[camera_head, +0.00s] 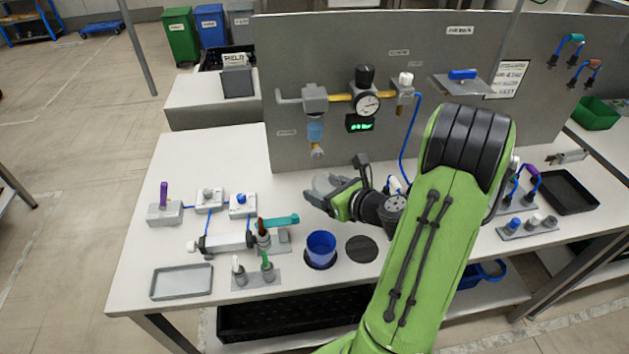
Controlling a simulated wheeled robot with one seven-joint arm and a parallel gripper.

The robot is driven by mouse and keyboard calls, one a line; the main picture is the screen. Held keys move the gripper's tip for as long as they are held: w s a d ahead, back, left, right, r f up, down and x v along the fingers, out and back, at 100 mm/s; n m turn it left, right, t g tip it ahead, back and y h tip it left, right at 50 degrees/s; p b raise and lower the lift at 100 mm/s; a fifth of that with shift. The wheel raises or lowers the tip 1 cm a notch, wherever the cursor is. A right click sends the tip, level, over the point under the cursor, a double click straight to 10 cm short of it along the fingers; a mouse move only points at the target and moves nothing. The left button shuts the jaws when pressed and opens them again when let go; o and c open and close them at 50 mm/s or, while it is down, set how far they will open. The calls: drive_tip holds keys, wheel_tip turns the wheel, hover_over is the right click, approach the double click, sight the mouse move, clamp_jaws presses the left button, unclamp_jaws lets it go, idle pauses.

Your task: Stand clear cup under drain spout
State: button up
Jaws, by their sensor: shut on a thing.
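The clear cup (325,183) is a pale, see-through shape in front of the upright grey panel. My gripper (337,194) is shut on it, reaching in from the right, and the fingers hide part of the cup. The drain spout (317,151) hangs at the bottom of the blue filter bowl (315,131) on the panel. The cup appears below the spout in the picture. I cannot tell whether it is directly under the spout or whether its base touches the table.
A blue cup (321,243) stands on a dark round pad, beside an empty dark disc (362,249). A valve and cylinder assembly (226,243) and a grey tray (181,282) are at the left. The white table (215,155) is clear at the back left.

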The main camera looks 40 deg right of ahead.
drive_tip(key=shift+w+a+f, duration=0.1)
drive_tip(key=shift+w, duration=0.1)
drive_tip(key=w+d+f, duration=0.2)
drive_tip(key=w, duration=0.2)
drive_tip(key=w+d+f+b, duration=0.1)
drive_tip(key=w+d+f, duration=0.1)
drive_tip(key=w+f, duration=0.1)
drive_tip(key=w+d+f, duration=0.2)
drive_tip(key=w+f, duration=0.1)
drive_tip(key=w, duration=0.2)
drive_tip(key=shift+w+b, duration=0.2)
drive_tip(key=shift+b, duration=0.2)
drive_tip(key=shift+s+r, duration=0.1)
drive_tip(key=o, duration=1)
drive_tip(key=shift+o, duration=0.6)
